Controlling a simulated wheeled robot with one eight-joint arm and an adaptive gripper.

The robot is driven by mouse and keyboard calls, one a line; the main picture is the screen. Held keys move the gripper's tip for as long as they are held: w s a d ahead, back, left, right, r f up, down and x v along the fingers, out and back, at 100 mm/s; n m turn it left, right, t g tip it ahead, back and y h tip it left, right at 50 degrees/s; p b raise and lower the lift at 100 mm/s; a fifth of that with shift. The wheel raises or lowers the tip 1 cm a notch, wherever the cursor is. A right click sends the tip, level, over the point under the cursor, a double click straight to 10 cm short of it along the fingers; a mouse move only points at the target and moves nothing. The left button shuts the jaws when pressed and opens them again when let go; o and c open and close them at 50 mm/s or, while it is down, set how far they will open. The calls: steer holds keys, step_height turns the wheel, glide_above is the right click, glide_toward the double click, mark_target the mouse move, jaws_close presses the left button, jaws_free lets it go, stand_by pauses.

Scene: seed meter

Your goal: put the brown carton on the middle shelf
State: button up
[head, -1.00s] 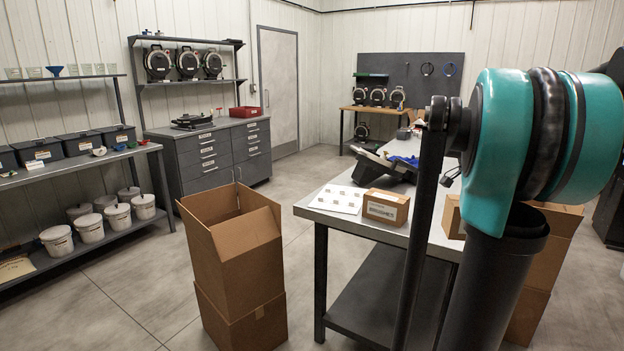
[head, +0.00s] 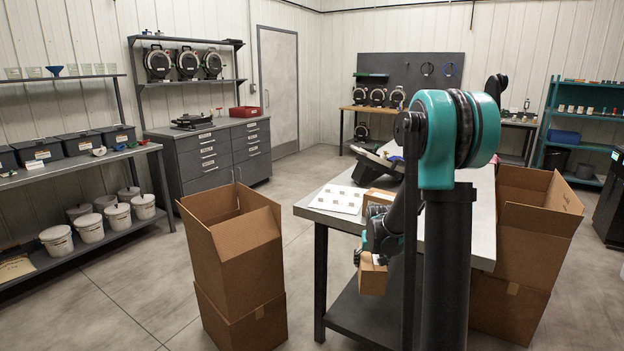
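My gripper (head: 373,258) is in front of the near edge of the grey table, pointing down. It is shut on a small brown carton (head: 373,279), which hangs in the air below the tabletop's level. Part of the gripper is hidden by my own arm. Another small brown carton (head: 377,197) rests on the tabletop, partly covered by my arm.
The grey table (head: 330,217) has a lower shelf (head: 345,312) and carries a white sheet of samples (head: 338,199). Tall open boxes stand left (head: 235,260) and right (head: 515,250) of it. A shelf rack with pails (head: 90,226) is far left. Floor between is clear.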

mark_target(367, 291)
steer(key=shift+w+a+f+n, duration=0.4)
steer(key=shift+a+f, duration=0.2)
steer(key=shift+f, duration=0.1)
steer(key=s+f, duration=0.3)
steer(key=f, duration=0.1)
steer(key=s+f, duration=0.2)
steer(key=f, duration=0.1)
steer(key=shift+s+a, duration=0.1)
steer(key=shift+s, duration=0.2)
